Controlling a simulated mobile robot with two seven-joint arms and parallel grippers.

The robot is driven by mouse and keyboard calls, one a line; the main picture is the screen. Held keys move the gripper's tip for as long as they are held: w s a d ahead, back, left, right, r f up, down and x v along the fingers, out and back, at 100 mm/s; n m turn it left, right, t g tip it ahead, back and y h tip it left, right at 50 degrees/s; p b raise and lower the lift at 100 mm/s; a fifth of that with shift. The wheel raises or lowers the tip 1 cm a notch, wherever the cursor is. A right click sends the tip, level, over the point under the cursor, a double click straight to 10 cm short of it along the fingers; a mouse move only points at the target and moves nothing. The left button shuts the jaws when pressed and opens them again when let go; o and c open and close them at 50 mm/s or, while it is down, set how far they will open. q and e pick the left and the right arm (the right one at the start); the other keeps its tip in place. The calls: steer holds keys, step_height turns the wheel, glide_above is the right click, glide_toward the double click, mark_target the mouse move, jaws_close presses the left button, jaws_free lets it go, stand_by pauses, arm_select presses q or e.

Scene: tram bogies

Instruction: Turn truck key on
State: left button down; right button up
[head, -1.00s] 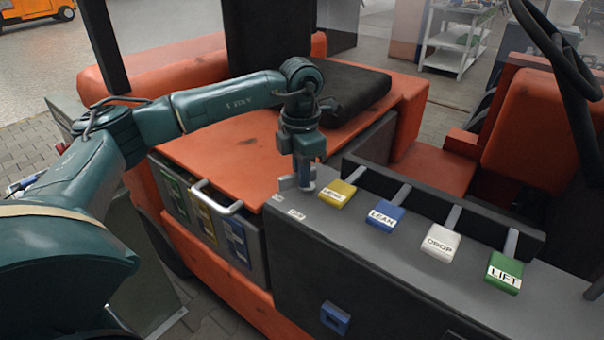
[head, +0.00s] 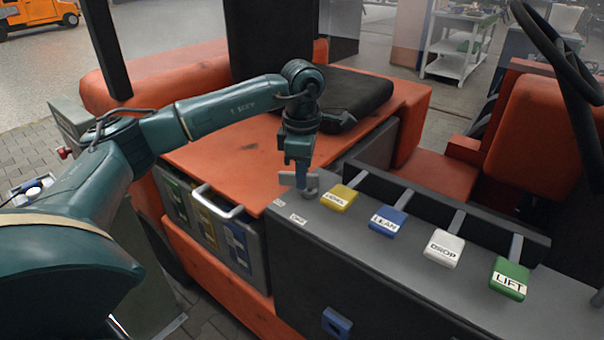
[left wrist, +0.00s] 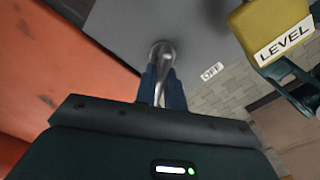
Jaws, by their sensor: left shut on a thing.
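My left gripper (head: 306,190) points down at the far left end of the dark console (head: 400,278). It is shut on the truck key, a small metal piece that shows between the fingers in the left wrist view (left wrist: 162,55). In that view the left gripper (left wrist: 163,88) has its dark blue fingers on both sides of the key's shaft, and the key's round base sits on the grey panel. An OFF label (left wrist: 212,71) lies to the right of the key. In the head view the fingers mostly hide the key. My right gripper is not in view.
Yellow LEVEL (head: 339,197), blue LEAN (head: 388,221), white DROP (head: 444,249) and green LIFT (head: 509,278) levers line the console right of the gripper. A black seat pad (head: 355,95) lies behind. A steering wheel (head: 560,45) stands at the upper right.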

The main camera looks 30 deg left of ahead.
arm_select(q)
steer(key=shift+r, duration=0.1)
stand_by(0.3)
steer(key=c, duration=1.5)
jaws_free()
step_height(320, 180, up, 13)
steer(key=shift+r, duration=0.1)
